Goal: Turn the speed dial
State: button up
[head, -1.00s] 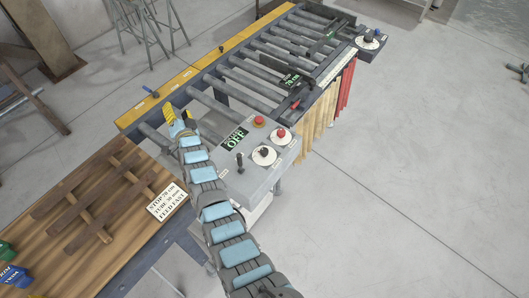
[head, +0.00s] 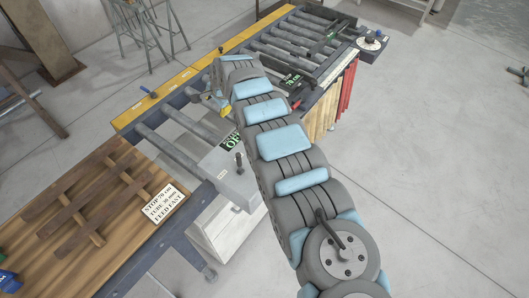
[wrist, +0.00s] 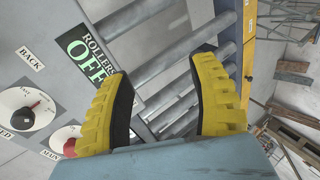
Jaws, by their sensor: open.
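In the wrist view a white round dial (wrist: 27,108) with a dark knob and a red mark sits on the grey control panel, at the left edge. The label below it is cut off and ends in "ED". A second white dial (wrist: 55,137) with a red knob is partly behind my left finger. My gripper (wrist: 163,68) is open and empty, its yellow fingers apart above the rollers, right of the "ROLLERS OFF" display (wrist: 85,52). In the head view one yellow finger of my gripper (head: 219,106) shows; my arm hides the dials.
A black lever (head: 238,161) stands on the panel's near corner. Rollers (head: 185,122) run beside the panel. A card (head: 162,203) reads stop 70 cm, tube 30 mm, feed fast.

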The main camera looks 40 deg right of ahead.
jog(key=s+d+r+m+g+b, duration=0.1)
jog(key=s+d+r+m+g, duration=0.15)
jog(key=s, duration=0.65)
jog(key=s+d+r+m+g+b, duration=0.1)
jog(key=s+d+r+g, duration=0.2)
jog(key=s, duration=0.6)
jog(key=shift+n+g+y, duration=0.25)
jog(key=shift+y, duration=0.15)
jog(key=shift+a+f+p, duration=0.15)
jog(key=shift+f+p, duration=0.4)
jog(key=shift+f, duration=2.85)
jog(key=shift+a+f+p, duration=0.1)
jog(key=shift+f+p, duration=0.4)
jog(key=shift+f, duration=2.9)
jog(key=shift+s+d+f, duration=0.1)
jog(key=shift+f, duration=2.45)
grip_shut()
